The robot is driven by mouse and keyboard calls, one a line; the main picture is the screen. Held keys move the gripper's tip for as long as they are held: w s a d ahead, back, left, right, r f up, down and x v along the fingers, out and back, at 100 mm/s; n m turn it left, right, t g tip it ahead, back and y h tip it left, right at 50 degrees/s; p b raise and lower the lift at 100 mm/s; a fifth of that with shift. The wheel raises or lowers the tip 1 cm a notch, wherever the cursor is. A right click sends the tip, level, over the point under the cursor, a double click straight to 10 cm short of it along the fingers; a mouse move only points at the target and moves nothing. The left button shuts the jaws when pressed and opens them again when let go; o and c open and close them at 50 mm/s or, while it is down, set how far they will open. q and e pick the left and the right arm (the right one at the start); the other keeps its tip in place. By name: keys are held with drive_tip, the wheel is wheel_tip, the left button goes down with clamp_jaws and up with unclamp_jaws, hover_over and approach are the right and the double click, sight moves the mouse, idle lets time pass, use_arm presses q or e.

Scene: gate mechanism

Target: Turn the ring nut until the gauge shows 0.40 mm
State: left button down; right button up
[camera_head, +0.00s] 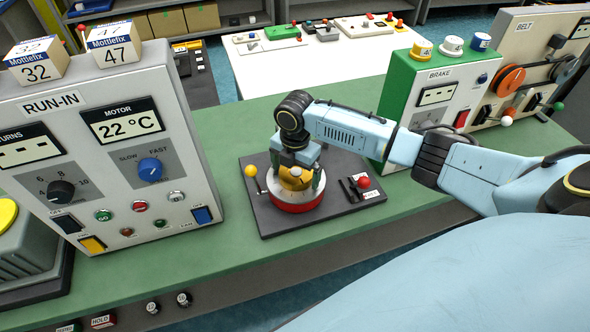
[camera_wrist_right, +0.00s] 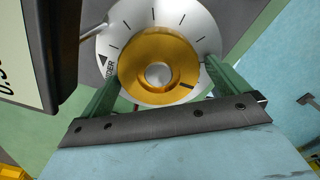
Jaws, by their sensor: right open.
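The brass ring nut (camera_wrist_right: 158,72) sits in the middle of a silver dial (camera_wrist_right: 140,15) with black tick marks and an arrow by lettering ending in "IDER". In the head view the nut (camera_head: 296,176) shows partly between my fingers, above a red-sided round base (camera_head: 297,204) on a dark plate. My right gripper (camera_head: 296,182) points down over it, open, with one green finger on each side of the nut. In the wrist view the fingers (camera_wrist_right: 158,80) flank the nut; contact cannot be told. A dark-framed display (camera_wrist_right: 22,55) at the left edge is cut off, its number only partly visible. My left gripper is out of view.
On the dark plate (camera_head: 263,222) stand a yellow-knobbed lever (camera_head: 251,171) left of the nut and a red knob (camera_head: 364,182) right of it. The RUN-IN panel (camera_head: 110,150) stands left, the green-sided BRAKE box (camera_head: 437,95) behind right. The green bench front is clear.

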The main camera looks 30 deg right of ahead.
drive_tip(key=c, duration=0.9)
drive_tip(key=shift+r, duration=0.1)
drive_tip(key=shift+n+p, duration=0.65)
drive_tip(key=shift+n, duration=0.45)
drive_tip(key=n+p, duration=0.1)
drive_tip(key=n, duration=0.1)
drive_tip(key=shift+d+n, duration=0.1)
drive_tip(key=shift+n, duration=0.3)
drive_tip(key=n, duration=0.3)
drive_tip(key=shift+s, duration=0.1)
drive_tip(key=shift+d+n, duration=0.1)
drive_tip(key=shift+n, duration=1.8)
